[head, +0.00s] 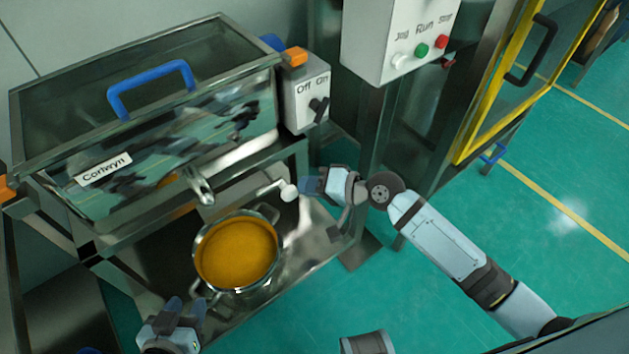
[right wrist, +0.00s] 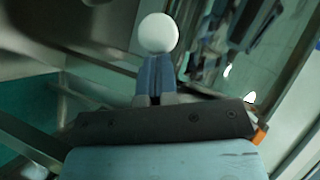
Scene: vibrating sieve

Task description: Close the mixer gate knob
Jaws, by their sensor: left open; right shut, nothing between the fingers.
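The mixer gate knob (head: 289,192) is a white ball at the end of a short metal rod, below the front of the mixer (head: 250,125). In the right wrist view the white ball (right wrist: 158,34) is just past my fingertips. My right gripper (head: 306,186) is shut and empty, with its blue fingertips at the knob's right side. I cannot tell whether they touch it. In the right wrist view the shut fingers (right wrist: 155,78) point at the ball. My left gripper (head: 187,306) is open and empty, low in the head view, in front of the pot.
A metal pot (head: 274,215) full of orange-yellow material stands on the shelf below the mixer spout (head: 200,187). An Off/On switch box (head: 306,97) is on the mixer's right. A control box (head: 395,40) with buttons is behind. Green floor (head: 560,200) is open at right.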

